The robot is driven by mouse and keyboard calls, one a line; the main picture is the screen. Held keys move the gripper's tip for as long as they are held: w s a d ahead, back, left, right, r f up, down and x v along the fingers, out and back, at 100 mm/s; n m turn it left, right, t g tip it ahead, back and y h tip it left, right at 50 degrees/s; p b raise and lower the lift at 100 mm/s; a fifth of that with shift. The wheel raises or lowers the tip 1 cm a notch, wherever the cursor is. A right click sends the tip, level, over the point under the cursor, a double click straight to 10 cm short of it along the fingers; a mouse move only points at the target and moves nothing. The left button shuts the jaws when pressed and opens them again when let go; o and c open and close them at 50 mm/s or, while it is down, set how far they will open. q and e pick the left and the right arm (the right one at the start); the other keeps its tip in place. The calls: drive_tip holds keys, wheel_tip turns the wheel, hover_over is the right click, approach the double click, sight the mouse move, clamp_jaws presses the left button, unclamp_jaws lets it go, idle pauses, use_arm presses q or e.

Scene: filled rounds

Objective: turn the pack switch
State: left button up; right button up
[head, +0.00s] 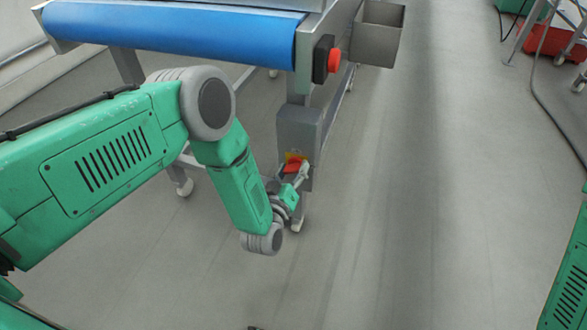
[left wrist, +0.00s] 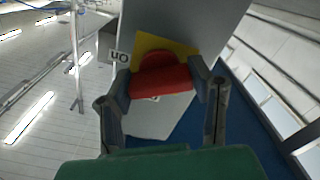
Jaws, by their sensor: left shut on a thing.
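The pack switch is a red rotary handle (head: 292,167) on a yellow plate (left wrist: 180,44), on a grey box (head: 299,130) fixed to the conveyor's leg. My right gripper is not in view; only part of my right arm shows at the right edge.
A conveyor with a blue belt (head: 180,24) stands above and behind the switch box. A red button on a black box (head: 332,61) and a grey metal bin (head: 377,35) are on its end. A red crate (head: 553,40) stands far right. The floor (head: 430,200) between is clear.

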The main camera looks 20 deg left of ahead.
use_arm(q)
drive_tip(key=shift+s+f, duration=0.15)
drive_tip(key=shift+f, duration=0.05)
drive_tip(key=o, duration=1.1)
drive_tip(key=shift+c, duration=0.2)
drive_tip(key=shift+o, duration=0.5)
drive_tip(key=shift+r, duration=0.1)
drive_tip(key=s, duration=1.2)
drive_tip(key=shift+a, duration=0.2)
drive_tip(key=shift+w+a, duration=0.1)
